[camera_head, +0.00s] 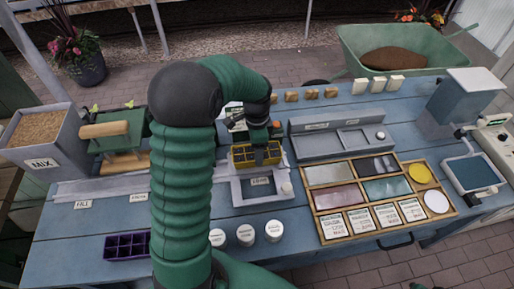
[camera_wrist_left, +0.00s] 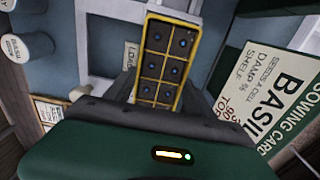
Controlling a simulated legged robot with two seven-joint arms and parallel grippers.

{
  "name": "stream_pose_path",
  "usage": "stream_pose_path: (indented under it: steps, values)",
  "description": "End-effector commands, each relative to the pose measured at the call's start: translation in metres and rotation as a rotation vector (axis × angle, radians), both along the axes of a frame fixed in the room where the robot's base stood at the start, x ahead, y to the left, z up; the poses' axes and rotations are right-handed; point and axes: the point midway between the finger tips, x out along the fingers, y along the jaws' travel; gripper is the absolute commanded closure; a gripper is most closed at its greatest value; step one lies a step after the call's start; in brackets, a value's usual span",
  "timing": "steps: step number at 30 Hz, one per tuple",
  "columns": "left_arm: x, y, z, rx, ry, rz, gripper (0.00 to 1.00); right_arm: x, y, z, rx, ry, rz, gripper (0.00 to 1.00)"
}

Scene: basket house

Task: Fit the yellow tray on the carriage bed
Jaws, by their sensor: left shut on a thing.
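The yellow tray (camera_head: 243,157) has two rows of dark cells, and its cells also show in the left wrist view (camera_wrist_left: 166,62). My left gripper (camera_head: 259,147) is shut on the tray, with a finger on each side of it (camera_wrist_left: 163,92). The tray is over the back part of the pale grey carriage bed (camera_head: 246,196), which carries a small label and a round knob at its right. Part of the bed shows behind the tray in the wrist view (camera_wrist_left: 105,45). I cannot tell whether tray and bed touch. My right gripper is not in view.
A purple cell tray (camera_head: 127,246) and several white-lidded pots (camera_head: 246,234) stand at the front. A wooden compartment box (camera_head: 318,227) is to the right, a grey holder (camera_head: 318,148) behind it. A sowing card (camera_wrist_left: 270,95) stands close to my gripper. A green press is at left.

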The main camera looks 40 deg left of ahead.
Motion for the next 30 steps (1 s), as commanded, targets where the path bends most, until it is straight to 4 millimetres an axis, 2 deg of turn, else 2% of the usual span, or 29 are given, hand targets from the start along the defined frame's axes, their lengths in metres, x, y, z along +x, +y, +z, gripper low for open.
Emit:
stream_pose_path:
  steps: [22,23,28,30]
  values:
    - [0.0002,0.0001,-0.0078,0.001,-0.001,0.0,0.96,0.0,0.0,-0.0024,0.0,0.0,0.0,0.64]
    - [0.0002,0.0001,-0.0078,0.001,-0.001,0.0,0.33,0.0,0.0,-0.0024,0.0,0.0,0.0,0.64]
    - [0.0002,0.0001,-0.0078,0.0,0.0,0.0,0.12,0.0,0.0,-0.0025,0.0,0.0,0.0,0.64]
    - [0.0002,0.0001,-0.0079,0.0,0.0,0.0,0.12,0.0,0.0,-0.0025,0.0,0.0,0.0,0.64]
